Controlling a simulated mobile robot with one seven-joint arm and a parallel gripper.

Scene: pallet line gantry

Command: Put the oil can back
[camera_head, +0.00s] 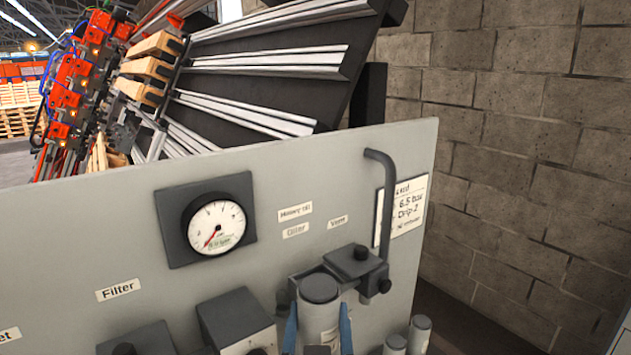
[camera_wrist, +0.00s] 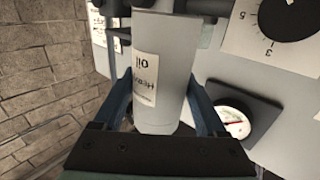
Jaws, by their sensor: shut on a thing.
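The oil can is a pale grey cylinder (camera_head: 320,322) with a dark grey top, upright near the bottom middle of the head view. In the wrist view the can (camera_wrist: 160,80) fills the middle, and its white label reads "OIL". My gripper (camera_head: 318,330) is shut on it, with blue fingers on both sides; the fingers also show in the wrist view (camera_wrist: 163,110). A dark bracket (camera_head: 352,262) on the grey panel (camera_head: 130,240) is close behind the can's top. I cannot tell whether the can touches it. The can's lower end is cut off in the head view.
A round gauge (camera_head: 214,224) is left of the can. A dark bent pipe (camera_head: 385,215) rises at the right, beside a white notice (camera_head: 408,205). Dark boxes (camera_head: 235,318) and small grey cylinders (camera_head: 419,333) flank the can. A block wall (camera_head: 520,160) stands right.

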